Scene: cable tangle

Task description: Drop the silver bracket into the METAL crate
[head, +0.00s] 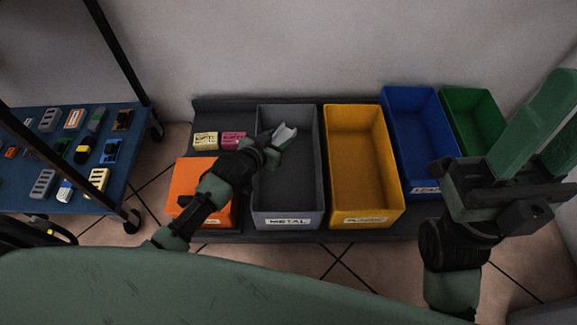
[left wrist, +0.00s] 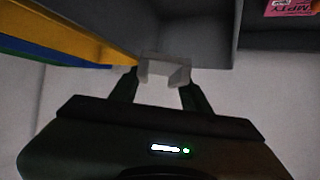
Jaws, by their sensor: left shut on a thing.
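The silver bracket (head: 284,134) is a small light-grey piece held over the back part of the grey METAL crate (head: 287,222). My left gripper (head: 274,143) is shut on it. In the left wrist view the bracket (left wrist: 165,72) sits between the two fingertips, with the grey crate's wall (left wrist: 190,30) behind it. The METAL crate's visible floor looks empty. My right gripper (head: 535,130) is raised at the right, its two green fingers apart with nothing between them.
An orange bin (head: 188,182) stands left of the METAL crate, with yellow (head: 205,141) and pink (head: 233,139) packets behind it. A yellow crate (head: 365,215), a blue crate (head: 420,140) and a green crate (head: 470,118) stand to the right. A blue cart shelf (head: 95,190) holds several small parts.

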